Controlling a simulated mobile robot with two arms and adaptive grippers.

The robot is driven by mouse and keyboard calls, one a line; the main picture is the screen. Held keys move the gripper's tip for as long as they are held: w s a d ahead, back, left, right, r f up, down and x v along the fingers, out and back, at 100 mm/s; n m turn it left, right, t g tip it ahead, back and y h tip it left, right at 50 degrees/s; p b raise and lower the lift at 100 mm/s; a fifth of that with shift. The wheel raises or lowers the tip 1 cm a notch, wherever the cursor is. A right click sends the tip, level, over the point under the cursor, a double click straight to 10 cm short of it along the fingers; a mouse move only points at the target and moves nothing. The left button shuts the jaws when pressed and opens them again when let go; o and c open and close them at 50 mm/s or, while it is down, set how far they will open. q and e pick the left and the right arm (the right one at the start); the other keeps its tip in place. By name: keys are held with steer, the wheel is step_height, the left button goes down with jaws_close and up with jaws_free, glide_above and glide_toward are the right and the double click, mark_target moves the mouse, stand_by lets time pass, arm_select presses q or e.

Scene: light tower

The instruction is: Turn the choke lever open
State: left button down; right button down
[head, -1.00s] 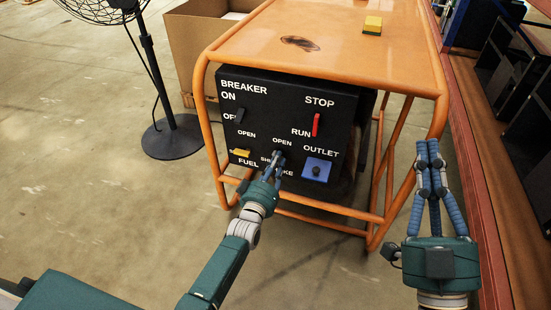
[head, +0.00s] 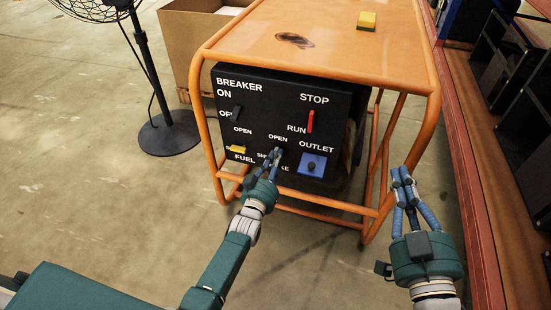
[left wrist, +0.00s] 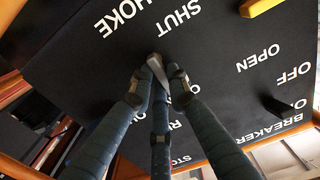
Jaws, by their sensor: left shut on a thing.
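The black control panel (head: 255,105) is on the front of the orange-framed generator (head: 350,40). The choke lever (left wrist: 156,67) shows as a small grey piece between my left fingertips in the left wrist view, near the word SHUT. My left gripper (head: 275,160) is shut on it at the panel's lower middle, below the OPEN label; the fingers hide most of the lever and part of its lettering. My left gripper also shows in the left wrist view (left wrist: 156,84). My right gripper (head: 404,180) is empty, fingertips together, right of the generator frame.
The panel also has a black breaker switch (head: 236,113), a yellow fuel lever (head: 239,149), a red run/stop switch (head: 310,121) and a blue outlet (head: 311,165). A fan (head: 168,130) and cardboard box (head: 190,50) stand left.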

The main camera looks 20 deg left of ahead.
arm_select(q)
steer(key=shift+f, duration=0.15)
steer(key=c, duration=1.7)
jaws_free()
steer(key=shift+o, duration=0.2)
steer(key=shift+s, duration=0.1)
steer(key=s, duration=1.2)
steer(key=shift+a, duration=0.2)
